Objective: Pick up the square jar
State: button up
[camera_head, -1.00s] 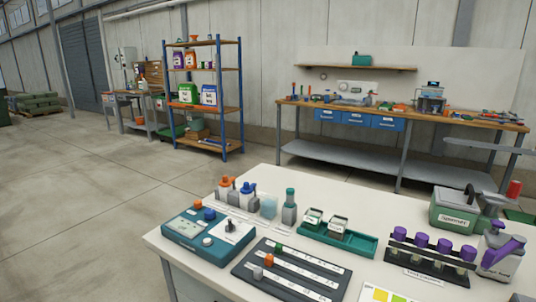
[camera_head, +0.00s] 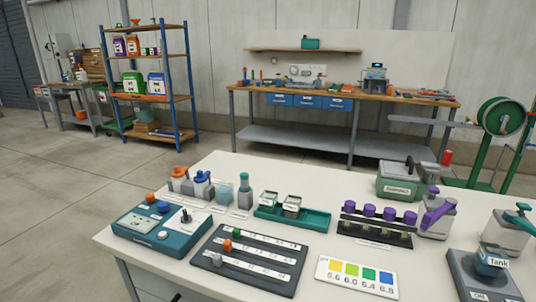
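Two small square jars with pale labels, one on the left (camera_head: 268,201) and one on the right (camera_head: 291,206), sit side by side in the left part of a green tray (camera_head: 318,221) on the white table. Other squarish vessels stand on the same table: a grey bottle with a teal cap (camera_head: 244,190) and a pale blue translucent block (camera_head: 224,195) to the left of the tray. I cannot tell for certain which one the task calls the square jar. My gripper is not in view.
The white table (camera_head: 215,272) also bears a teal control box (camera_head: 160,232), a dark slider panel (camera_head: 243,262), a purple-capped rack (camera_head: 376,225), a colour chart (camera_head: 355,276), a green canister (camera_head: 398,181) and a Tank-labelled vessel (camera_head: 490,258). Open floor lies left.

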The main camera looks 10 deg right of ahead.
aim_at(489, 259)
jog(key=z, duration=1.55)
jog(key=l+u, duration=0.15)
jog(key=u, duration=0.25)
jog(key=l+u, duration=0.15)
jog(key=u, duration=0.25)
jog(key=k+l+u, duration=0.1)
jog(key=u, duration=0.3)
jog(key=k+l+u, duration=0.1)
jog(key=u, duration=0.3)
jog(key=k+l, duration=0.5)
